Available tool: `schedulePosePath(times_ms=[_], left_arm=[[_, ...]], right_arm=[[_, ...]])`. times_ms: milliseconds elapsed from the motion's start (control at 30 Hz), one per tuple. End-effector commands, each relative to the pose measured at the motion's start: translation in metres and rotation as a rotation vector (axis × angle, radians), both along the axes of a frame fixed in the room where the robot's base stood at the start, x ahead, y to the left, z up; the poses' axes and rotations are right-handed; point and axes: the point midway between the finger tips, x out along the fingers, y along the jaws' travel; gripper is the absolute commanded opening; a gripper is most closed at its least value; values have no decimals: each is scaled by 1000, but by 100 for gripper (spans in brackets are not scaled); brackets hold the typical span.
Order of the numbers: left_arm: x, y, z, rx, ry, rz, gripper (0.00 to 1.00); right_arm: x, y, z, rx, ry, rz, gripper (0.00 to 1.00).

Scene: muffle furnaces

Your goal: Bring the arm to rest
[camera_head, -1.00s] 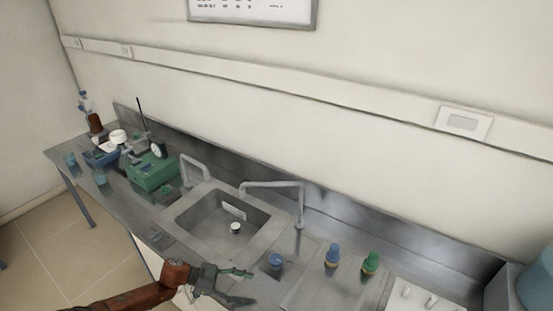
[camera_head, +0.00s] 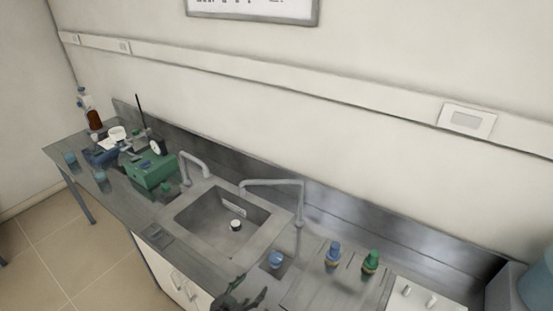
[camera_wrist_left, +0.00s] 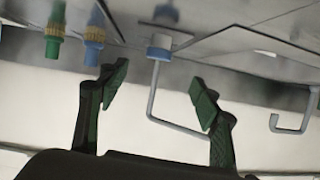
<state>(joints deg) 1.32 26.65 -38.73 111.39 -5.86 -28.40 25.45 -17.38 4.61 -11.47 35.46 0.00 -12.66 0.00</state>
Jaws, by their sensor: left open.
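My left gripper (camera_head: 252,295) shows at the bottom edge of the head view, in front of the counter's near edge; its arm is out of the frame. In the left wrist view its two green-padded fingers (camera_wrist_left: 160,95) stand wide apart with nothing between them. A blue-capped item (camera_head: 276,260) stands on the counter just beyond the gripper, apart from it. My right gripper is not in view.
Open floor (camera_head: 75,255) lies at the left.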

Motion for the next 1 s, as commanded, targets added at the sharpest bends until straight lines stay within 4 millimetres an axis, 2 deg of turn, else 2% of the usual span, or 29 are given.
schedulePosePath(times_ms=[33, 100, 167, 200, 300, 400, 600, 900, 967, 1000], left_arm=[[-15, 28, -8, 13, 66, 89, 59], [-39, 70, -22, 53, 166, 197, 59], [-64, 105, -33, 89, 252, 276, 59], [-83, 127, -40, 111, 310, 320, 59], [-129, 170, -54, 157, 440, 403, 59], [-168, 198, -62, 190, 537, 455, 59], [-227, 232, -70, 230, 677, 515, 59], [-300, 263, -71, 267, 835, 571, 59], [-311, 267, -72, 274, 863, 577, 59], [-306, 265, -85, 275, 864, 570, 59]], right_arm=[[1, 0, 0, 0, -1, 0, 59], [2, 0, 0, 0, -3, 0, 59], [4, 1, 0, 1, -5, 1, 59], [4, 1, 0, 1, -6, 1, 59], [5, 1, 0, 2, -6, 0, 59], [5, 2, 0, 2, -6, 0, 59], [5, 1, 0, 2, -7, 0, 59], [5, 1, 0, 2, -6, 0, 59], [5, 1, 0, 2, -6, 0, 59], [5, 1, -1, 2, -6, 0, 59]])
